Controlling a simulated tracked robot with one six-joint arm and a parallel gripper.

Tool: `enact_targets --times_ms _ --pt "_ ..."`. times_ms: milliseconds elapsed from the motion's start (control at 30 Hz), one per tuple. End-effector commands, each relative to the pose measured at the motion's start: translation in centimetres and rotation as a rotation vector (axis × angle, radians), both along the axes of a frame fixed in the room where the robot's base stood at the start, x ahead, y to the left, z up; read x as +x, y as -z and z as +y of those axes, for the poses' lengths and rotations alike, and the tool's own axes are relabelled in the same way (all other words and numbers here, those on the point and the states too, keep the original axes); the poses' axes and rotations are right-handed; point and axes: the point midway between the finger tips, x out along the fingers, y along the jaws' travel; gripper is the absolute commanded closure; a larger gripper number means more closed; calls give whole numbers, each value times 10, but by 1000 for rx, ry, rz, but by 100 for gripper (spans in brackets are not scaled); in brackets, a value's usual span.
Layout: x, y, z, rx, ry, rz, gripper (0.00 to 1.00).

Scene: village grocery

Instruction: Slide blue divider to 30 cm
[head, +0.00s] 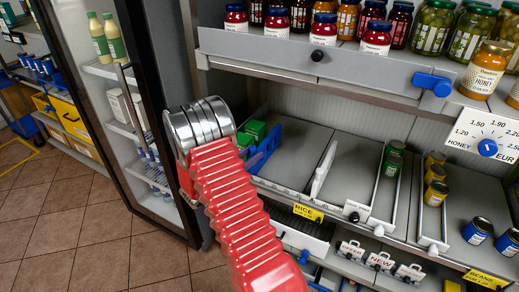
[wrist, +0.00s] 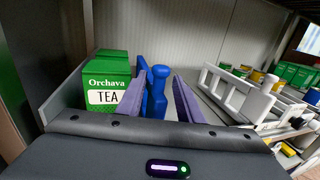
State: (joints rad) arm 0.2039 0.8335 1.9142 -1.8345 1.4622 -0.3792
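The blue divider (head: 262,150) stands on the lower shelf, right of the green tea boxes (head: 254,131). In the wrist view its blue panel and upright blue grip (wrist: 159,92) show just beyond my gripper (wrist: 159,98). My gripper's two purple-grey fingers are apart, one on each side of the grip. A gap shows between the grip and the right finger; contact at the left finger is unclear. The tea boxes (wrist: 107,82) stand left of the left finger. No centimetre scale is readable.
A white divider (head: 323,170) stands to the right, with bare shelf between it and the blue one; it shows in the wrist view (wrist: 235,92). Cans and further dividers stand beyond. A jar shelf (head: 380,70) overhangs. An open glass fridge door (head: 115,90) is at left.

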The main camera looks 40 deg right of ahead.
Motion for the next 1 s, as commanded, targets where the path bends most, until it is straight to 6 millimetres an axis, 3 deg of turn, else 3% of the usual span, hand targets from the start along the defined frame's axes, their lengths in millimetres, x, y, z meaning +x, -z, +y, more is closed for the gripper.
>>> enact_targets --times_ms 200,400,733,1000 --pt "2 1 -33 1 2 1 67" --pt "4 0 -49 0 1 0 67" --pt "4 0 -51 1 -1 1 68" --pt "4 0 -51 1 0 1 87"
